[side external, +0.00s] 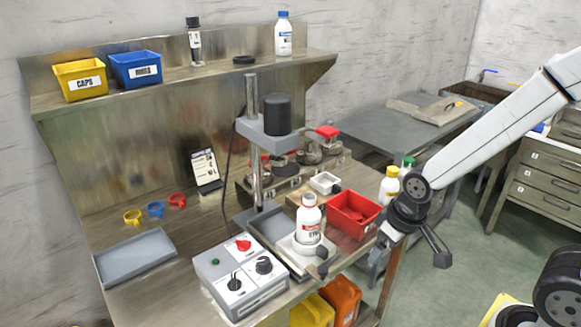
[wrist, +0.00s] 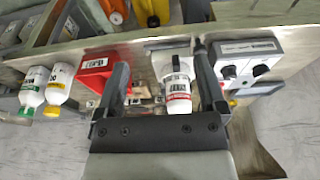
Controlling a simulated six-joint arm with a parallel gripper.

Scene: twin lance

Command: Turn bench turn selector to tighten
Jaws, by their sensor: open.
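The grey control box (side external: 240,278) sits at the bench's front edge. It carries a red knob (side external: 243,245), two black knobs (side external: 234,283) (side external: 263,265) and a green button; its labels are too small to read, so I cannot tell which knob is the turn selector. In the wrist view the box (wrist: 245,52) is at the upper right, with two dark knobs visible. My gripper (side external: 416,245) is open, away from the box, to its right past the red bin. In the wrist view its fingers (wrist: 160,60) are spread, with nothing held between them.
A red bin (side external: 353,214) and yellow- and green-capped bottles (side external: 389,186) stand nearer my gripper. A grey tray (side external: 136,257) lies left.

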